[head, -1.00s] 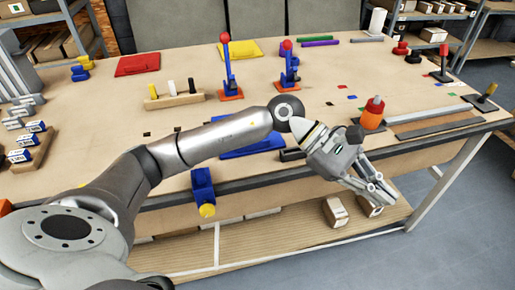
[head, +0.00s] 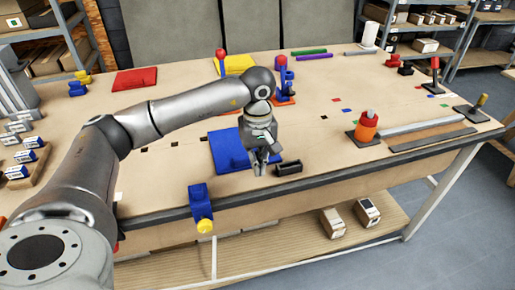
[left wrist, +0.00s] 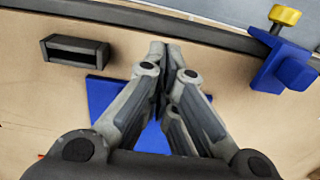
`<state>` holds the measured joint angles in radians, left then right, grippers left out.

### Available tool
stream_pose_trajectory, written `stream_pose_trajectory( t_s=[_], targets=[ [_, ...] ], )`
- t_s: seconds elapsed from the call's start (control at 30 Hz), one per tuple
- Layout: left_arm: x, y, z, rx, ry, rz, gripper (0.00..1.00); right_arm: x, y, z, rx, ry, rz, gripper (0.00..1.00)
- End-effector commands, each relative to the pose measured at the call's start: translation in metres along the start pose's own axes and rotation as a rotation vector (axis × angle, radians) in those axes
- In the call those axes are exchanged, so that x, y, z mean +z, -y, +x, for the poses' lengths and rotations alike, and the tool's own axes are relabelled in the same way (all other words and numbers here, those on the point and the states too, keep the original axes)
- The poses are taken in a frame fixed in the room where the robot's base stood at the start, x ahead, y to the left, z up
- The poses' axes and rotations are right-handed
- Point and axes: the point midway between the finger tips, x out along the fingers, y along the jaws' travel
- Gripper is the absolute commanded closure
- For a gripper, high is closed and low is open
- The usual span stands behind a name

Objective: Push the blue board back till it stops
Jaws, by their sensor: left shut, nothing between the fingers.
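The blue board (head: 226,152) lies flat on the wooden table near its front edge. My left gripper (head: 261,170) points down at the board's front right part and hides some of it. Its fingers are shut and empty. In the left wrist view the shut fingertips (left wrist: 158,48) reach past the blue board (left wrist: 101,92), over bare wood near the table's front edge. I cannot tell whether the fingertips touch the table. My right gripper is not in view.
A small black hollow block (head: 288,168) sits just right of my gripper. A blue clamp with a yellow knob (head: 201,205) is on the front edge. An orange-red piece (head: 367,127) stands to the right.

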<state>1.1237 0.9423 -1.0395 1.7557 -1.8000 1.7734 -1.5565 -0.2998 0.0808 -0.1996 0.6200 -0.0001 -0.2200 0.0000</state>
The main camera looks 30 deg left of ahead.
Motion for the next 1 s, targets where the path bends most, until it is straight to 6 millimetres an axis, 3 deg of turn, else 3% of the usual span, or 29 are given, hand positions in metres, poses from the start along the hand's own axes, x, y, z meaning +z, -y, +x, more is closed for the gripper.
stream_pose_trajectory(
  t_s=[0.2, 0.3, 0.5, 1.0],
  targets=[
    [0.0, 0.001, 0.044, -0.003, 0.004, 0.0, 1.0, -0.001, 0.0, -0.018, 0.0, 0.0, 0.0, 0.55],
    [-0.018, -0.001, 0.039, 0.001, 0.001, -0.005, 1.0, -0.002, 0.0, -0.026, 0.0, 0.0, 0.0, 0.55],
    [-0.035, -0.001, 0.041, 0.001, 0.002, -0.001, 1.0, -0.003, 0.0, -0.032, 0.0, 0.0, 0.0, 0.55],
    [-0.042, -0.001, 0.044, 0.002, 0.001, -0.001, 1.0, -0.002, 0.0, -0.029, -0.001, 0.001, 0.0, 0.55]
  ],
)
